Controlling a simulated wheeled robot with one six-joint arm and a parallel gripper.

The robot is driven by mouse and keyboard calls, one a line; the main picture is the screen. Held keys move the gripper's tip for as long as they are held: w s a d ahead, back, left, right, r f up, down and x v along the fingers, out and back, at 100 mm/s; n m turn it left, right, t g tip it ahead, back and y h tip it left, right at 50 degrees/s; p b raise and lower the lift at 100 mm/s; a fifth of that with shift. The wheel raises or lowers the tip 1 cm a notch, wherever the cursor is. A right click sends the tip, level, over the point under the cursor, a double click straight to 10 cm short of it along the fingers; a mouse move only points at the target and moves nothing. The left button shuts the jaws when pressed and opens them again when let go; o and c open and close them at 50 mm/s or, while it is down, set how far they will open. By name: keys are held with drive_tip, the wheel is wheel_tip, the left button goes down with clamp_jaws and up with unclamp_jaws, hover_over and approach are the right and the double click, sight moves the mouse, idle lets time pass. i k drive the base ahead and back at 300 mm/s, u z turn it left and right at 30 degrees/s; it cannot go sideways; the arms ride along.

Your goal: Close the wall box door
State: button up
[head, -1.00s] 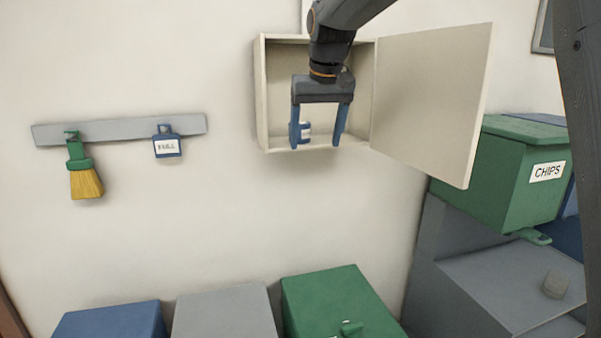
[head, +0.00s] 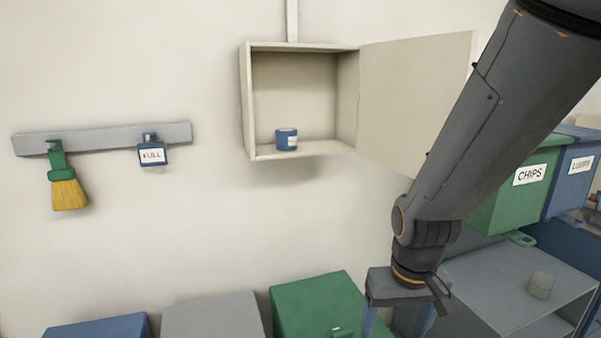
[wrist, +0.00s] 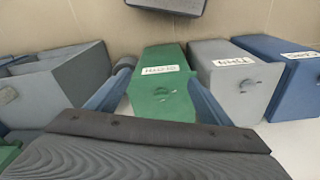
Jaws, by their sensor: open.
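The wall box (head: 246,105) is a cream open-fronted cabinet on the wall in the head view. Its door (head: 405,95) is hinged on the right side and stands wide open, swung out to the right. My arm hides the door's lower right part. A small blue container with a pale label (head: 286,139) stands on the box floor. My gripper (head: 398,322) is below and to the right of the box, pointing down, apart from the door. In the wrist view its two blue fingers (wrist: 155,95) are spread, with nothing held between them.
A green bin (head: 315,300), a grey bin (head: 212,315) and a blue bin (head: 100,328) stand below the box. At right are a green CHIPS bin (head: 512,190) and a grey cabinet (head: 500,275). A rail (head: 100,140) holds a brush (head: 66,185) and a tag (head: 152,154).

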sight(411, 88)
drive_tip(key=u, duration=3.3)
drive_tip(key=k, duration=2.3)
drive_tip(key=z, duration=1.75)
